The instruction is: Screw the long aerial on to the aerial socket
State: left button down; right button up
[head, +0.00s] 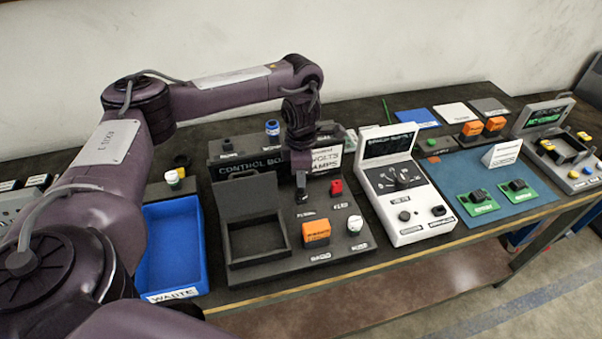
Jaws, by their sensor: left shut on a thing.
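My left gripper (301,188) points down over the black base of the control box (255,271). It is shut on a small dark thing at its tips, mostly hidden by the gripper; I cannot tell whether this is the long aerial. The tips are close above a small label (307,213) that is too blurred to read. The aerial socket cannot be told apart under the gripper. A thin green upright rod (386,110) stands behind the white console. My right gripper is not in view.
An orange block (316,232), a white knob (355,224) and a red part (336,187) sit close to the gripper. An open black lid (249,197) stands left of it. A blue waste tray (170,250) is further left, a white console (404,184) right.

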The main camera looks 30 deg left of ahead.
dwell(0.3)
pick_arm(q)
jog(key=m, duration=0.4)
jog(key=shift+m, duration=0.3)
jog(key=m, duration=0.3)
jog(key=c, duration=1.2)
grip_release()
jog(key=shift+c, duration=0.2)
notch_tip(320, 180, up, 8)
jog(key=shift+f+p, duration=0.15)
jog(key=shift+p, duration=0.65)
